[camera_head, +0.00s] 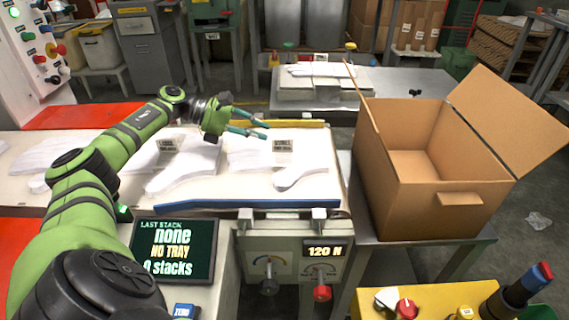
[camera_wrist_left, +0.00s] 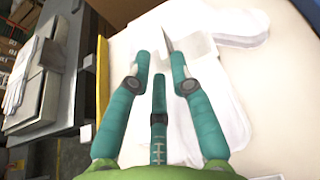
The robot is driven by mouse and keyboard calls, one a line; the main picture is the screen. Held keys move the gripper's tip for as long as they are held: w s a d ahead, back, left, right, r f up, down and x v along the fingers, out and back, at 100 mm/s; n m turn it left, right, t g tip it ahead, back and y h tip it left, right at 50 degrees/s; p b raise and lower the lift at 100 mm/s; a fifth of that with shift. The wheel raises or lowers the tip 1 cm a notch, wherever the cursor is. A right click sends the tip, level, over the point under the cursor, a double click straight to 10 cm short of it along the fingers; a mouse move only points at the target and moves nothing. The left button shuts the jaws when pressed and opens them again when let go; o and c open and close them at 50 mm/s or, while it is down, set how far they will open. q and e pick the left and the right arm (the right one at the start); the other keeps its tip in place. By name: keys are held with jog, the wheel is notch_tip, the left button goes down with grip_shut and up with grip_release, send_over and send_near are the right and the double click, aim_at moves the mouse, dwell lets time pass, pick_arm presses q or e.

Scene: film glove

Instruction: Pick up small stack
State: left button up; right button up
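White glove-shaped film stacks lie on the pale table; one stack (camera_head: 188,168) is left of centre and another (camera_head: 305,160) is at the right end. A small label block stands on each; I cannot read the print well enough to tell which is the small stack. My left gripper (camera_head: 264,130) is open and empty, above the far side of the table between the two label blocks. In the left wrist view its teal fingers (camera_wrist_left: 160,62) are spread over white film (camera_wrist_left: 225,110), with no film between them. My right gripper is not in view.
An open cardboard box (camera_head: 415,200) stands right of the table. A blue strip (camera_head: 245,204) runs along the table's front edge, a yellow bar (camera_head: 295,124) along the back. A display (camera_head: 175,250) reads "none, NO TRAY, 0 stacks". A grey rear table (camera_head: 400,95) holds more white stacks.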

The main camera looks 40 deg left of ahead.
aim_at(281, 140)
pick_arm(q)
jog(key=shift+w+d+f, duration=0.1)
jog(key=shift+w+d, duration=0.2)
jog(key=shift+d, duration=0.1)
jog(key=p+x, duration=0.1)
jog(key=x, duration=0.3)
jog(key=shift+w+d+f+p, duration=0.1)
jog(key=shift+w+f+p, duration=0.1)
jog(key=shift+p, duration=0.1)
jog(key=shift+w+d+f, duration=0.25)
jog(key=shift+d+f, duration=0.05)
jog(key=shift+f, duration=0.05)
grip_shut()
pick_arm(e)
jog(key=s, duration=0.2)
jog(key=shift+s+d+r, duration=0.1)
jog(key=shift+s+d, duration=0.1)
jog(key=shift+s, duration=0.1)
